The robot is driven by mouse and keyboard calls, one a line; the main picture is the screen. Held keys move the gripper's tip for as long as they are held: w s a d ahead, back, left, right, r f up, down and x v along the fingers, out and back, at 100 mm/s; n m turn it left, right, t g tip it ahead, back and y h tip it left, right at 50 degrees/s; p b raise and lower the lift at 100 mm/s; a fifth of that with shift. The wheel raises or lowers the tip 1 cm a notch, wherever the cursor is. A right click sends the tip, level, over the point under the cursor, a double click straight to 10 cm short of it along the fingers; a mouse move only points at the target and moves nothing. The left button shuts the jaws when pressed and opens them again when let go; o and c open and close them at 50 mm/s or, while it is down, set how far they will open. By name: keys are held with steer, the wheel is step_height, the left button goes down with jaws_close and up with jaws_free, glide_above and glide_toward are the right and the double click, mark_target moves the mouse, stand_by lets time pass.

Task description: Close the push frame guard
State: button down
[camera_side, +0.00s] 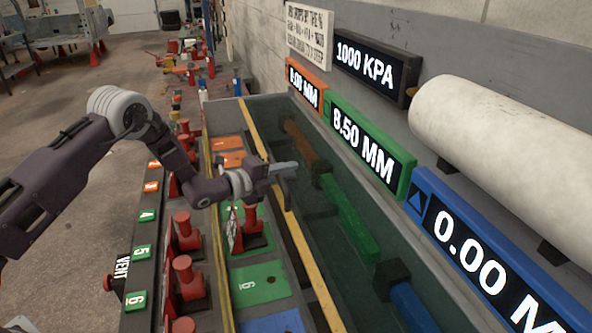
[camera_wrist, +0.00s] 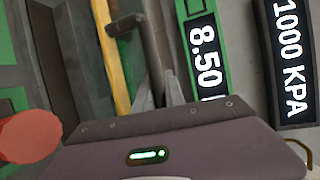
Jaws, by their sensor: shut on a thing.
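The guard looks like a dark, see-through panel (camera_side: 335,268) over the long trough, with a yellow strip (camera_side: 258,143) along its left edge. The strip also shows in the wrist view (camera_wrist: 113,62). My gripper (camera_side: 288,170) is above the strip, near the middle of the panel. In the wrist view, my gripper's fingers (camera_wrist: 159,92) are shut on a dark bar (camera_wrist: 149,48), which looks like the guard's handle. The fingers hide part of the bar. Green (camera_side: 348,217), orange-brown (camera_side: 300,141) and blue (camera_side: 412,306) bars lie under the panel.
Red knobs (camera_side: 186,277) stand in a row left of the trough, close to my wrist. A green display (camera_side: 365,142) reads 8.50 MM and a black one (camera_side: 368,66) reads 1000 KPA. A blue display (camera_side: 480,255) and a white cylinder (camera_side: 510,150) line the right wall.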

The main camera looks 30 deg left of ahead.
steer(key=s+a, duration=1.2)
steer(key=a, duration=0.1)
steer(key=shift+s, duration=0.4)
steer(key=c, duration=1.4)
jaws_free()
steer(key=v, duration=0.7)
steer(key=shift+r, duration=0.1)
